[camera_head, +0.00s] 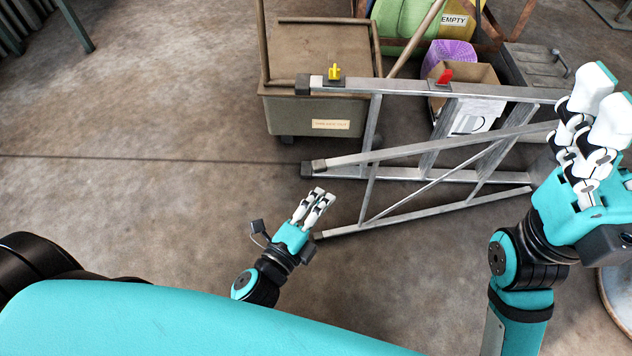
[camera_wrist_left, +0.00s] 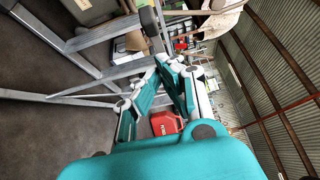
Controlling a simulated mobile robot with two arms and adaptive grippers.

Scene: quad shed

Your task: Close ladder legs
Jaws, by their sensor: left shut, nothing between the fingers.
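A grey metal ladder (camera_head: 440,206) lies on its side in the head view. Its dark-capped feet point left, and its two leg frames stand apart at that end and come closer toward the right. My left gripper (camera_head: 317,193) is shut and empty, just above the end of the lowest leg in the picture; I cannot tell whether it touches. In the left wrist view its teal and white fingers (camera_wrist_left: 168,80) show beside grey ladder rails (camera_wrist_left: 85,88). My right gripper (camera_head: 600,92) is at the right, over the ladder's right end and hiding part of it. Its opening is unclear.
A cart (camera_head: 318,110) stands behind the ladder's feet. A cardboard box (camera_head: 478,73), a purple basket (camera_head: 449,53) and a grey case (camera_head: 535,65) stand behind the ladder. A red can (camera_wrist_left: 165,123) shows in the left wrist view. The floor at left is clear.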

